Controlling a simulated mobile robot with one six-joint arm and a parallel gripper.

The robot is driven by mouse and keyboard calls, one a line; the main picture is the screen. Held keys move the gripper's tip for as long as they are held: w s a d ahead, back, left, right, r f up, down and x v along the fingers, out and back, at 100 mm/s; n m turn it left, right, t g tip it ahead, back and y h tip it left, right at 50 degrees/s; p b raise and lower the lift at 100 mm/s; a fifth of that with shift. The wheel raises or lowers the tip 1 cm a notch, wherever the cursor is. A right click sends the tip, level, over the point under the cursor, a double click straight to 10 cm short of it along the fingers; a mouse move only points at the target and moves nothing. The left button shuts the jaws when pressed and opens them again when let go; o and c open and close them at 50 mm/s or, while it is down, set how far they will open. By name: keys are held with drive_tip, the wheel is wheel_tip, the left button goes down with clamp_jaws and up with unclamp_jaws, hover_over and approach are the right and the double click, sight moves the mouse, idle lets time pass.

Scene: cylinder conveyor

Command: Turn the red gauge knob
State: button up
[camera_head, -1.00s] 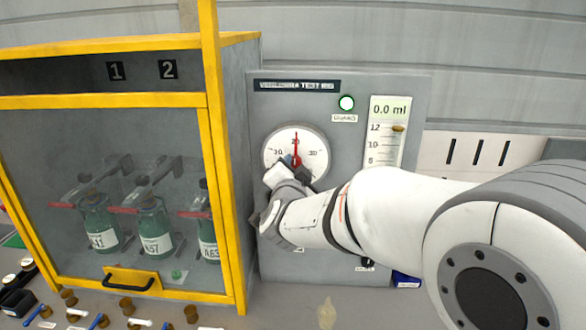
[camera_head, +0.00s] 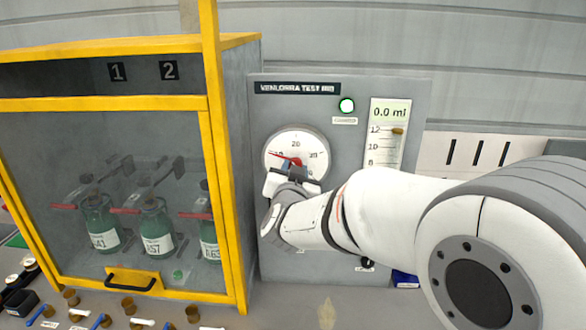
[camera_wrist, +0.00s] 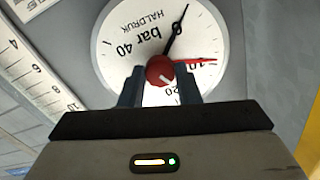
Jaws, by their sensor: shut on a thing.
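The round white gauge (camera_head: 312,148) is on the grey test panel and reads "bar" in the wrist view (camera_wrist: 125,65). Its red knob (camera_wrist: 160,70) sits at the dial's centre, between the two jaws of my gripper (camera_wrist: 160,84), which is shut on it. A red needle (camera_wrist: 195,61) points near 10, and a black needle (camera_wrist: 175,32) points near 0. In the head view my gripper (camera_head: 290,174) covers the lower part of the dial and hides most of the knob. The red needle (camera_head: 287,157) points up and left there.
A yellow-framed cabinet (camera_head: 209,150) with green bottles (camera_head: 101,222) stands close on the left of my gripper. Small valves line the lower left.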

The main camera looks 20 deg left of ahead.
drive_tip(key=n+p, duration=0.2)
drive_tip(key=n, duration=0.4)
drive_tip(key=shift+n, duration=0.4)
idle(0.3)
drive_tip(key=o, duration=1)
drive_tip(key=b+v, duration=0.1)
drive_tip(key=v, duration=0.6)
drive_tip(key=shift+s+d+b, duration=0.15)
drive_tip(key=shift+s+b, duration=0.2)
drive_tip(key=shift+s, duration=0.05)
